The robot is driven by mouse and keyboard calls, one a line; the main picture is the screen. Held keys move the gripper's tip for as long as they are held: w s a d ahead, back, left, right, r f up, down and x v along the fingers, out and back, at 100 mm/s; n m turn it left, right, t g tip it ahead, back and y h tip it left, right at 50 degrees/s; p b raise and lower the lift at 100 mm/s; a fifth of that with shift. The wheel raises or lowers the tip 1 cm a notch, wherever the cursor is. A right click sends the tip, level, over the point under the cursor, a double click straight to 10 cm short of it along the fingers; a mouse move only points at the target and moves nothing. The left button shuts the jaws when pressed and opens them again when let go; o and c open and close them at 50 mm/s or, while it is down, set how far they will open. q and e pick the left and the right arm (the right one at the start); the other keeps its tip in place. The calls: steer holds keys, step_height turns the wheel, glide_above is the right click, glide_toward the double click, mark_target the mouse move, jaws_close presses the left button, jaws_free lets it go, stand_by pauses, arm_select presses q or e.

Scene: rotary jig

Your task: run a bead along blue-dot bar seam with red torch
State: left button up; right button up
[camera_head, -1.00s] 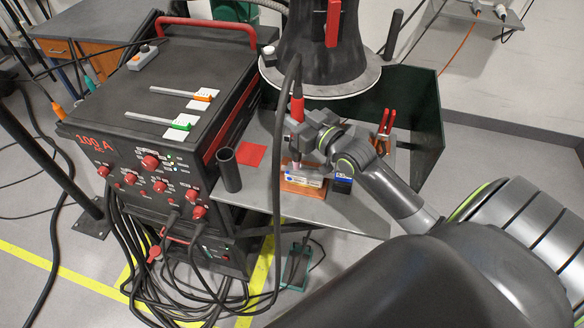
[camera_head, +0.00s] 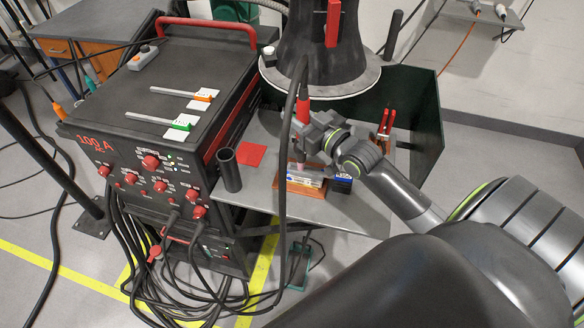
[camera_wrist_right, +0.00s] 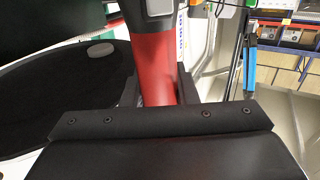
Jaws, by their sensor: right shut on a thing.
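My right gripper (camera_head: 312,136) is shut on the red torch (camera_head: 303,110), whose cable rises beside the dark hood. In the right wrist view the red torch body (camera_wrist_right: 153,68) stands between my fingers. The torch points down over a silver bar workpiece (camera_head: 306,180) on a copper-coloured block (camera_head: 298,190) on the grey table. Blue marks show on the bar, but no dot is clear. My left gripper is out of view.
A welding power source (camera_head: 150,130) with cables stands at the left. A dark tube (camera_head: 230,170), a red square (camera_head: 251,155) and a dark blue box (camera_head: 343,178) are on the table. Red-handled pliers (camera_head: 385,125) stand behind my wrist. A hood (camera_head: 322,50) hangs above.

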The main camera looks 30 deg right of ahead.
steer(key=shift+s+d+p, duration=0.8)
steer(key=shift+s+d, duration=0.85)
steer(key=shift+s, duration=0.3)
stand_by(2.1)
steer(key=shift+r, duration=0.15)
steer(key=shift+r+p, duration=0.6)
steer(key=shift+p, duration=0.05)
stand_by(3.2)
